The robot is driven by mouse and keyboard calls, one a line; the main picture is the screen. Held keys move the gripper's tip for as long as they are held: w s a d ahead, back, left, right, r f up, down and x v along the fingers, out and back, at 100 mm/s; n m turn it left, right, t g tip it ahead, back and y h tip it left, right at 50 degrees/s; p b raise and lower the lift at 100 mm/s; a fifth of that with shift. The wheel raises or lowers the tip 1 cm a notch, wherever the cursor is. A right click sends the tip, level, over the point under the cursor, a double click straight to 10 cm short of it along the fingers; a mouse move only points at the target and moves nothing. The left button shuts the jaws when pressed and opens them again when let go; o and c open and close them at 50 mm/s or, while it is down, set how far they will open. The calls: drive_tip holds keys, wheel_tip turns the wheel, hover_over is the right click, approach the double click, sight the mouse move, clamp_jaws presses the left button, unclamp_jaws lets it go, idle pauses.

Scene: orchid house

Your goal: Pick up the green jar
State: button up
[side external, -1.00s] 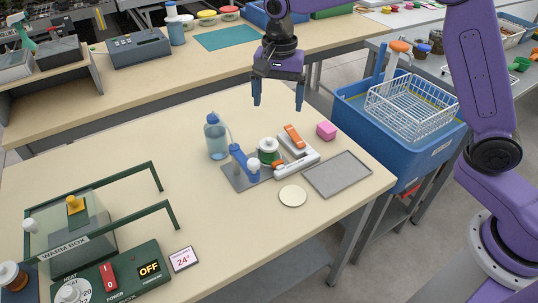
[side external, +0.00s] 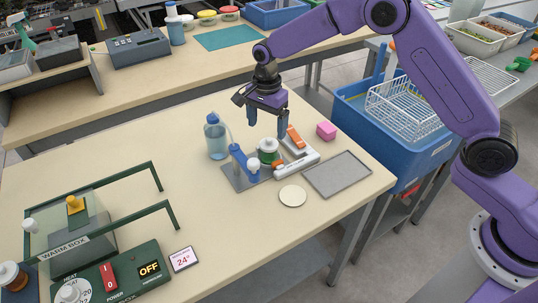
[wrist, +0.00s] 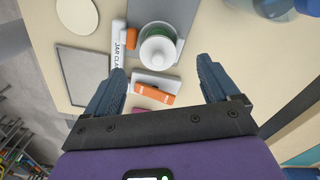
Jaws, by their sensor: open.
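My gripper (side external: 267,132) is open and empty above the jar in the side view. In the wrist view my gripper's two blue fingers (wrist: 160,82) are spread apart, with the jar ahead of the gap between them, not enclosed.
The clamp (side external: 299,160) sits close at the jar's right; a blue-handled tool on a grey plate (side external: 238,182) is at its left. A blue bottle (side external: 216,139), white disc (side external: 293,195), grey tray (side external: 338,174) and pink block (side external: 326,130) are around.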

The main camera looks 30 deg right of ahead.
sight(269, 139)
drive_tip(key=shift+s+d+f, duration=0.1)
drive_tip(key=shift+d+f, duration=0.05)
drive_tip(key=shift+f, duration=1.75)
drive_tip(key=shift+d+f, duration=0.1)
drive_tip(key=shift+f, duration=1.8)
drive_tip(key=c, duration=1.2)
drive_tip(key=shift+r, duration=0.1)
drive_tip(key=shift+c, duration=0.2)
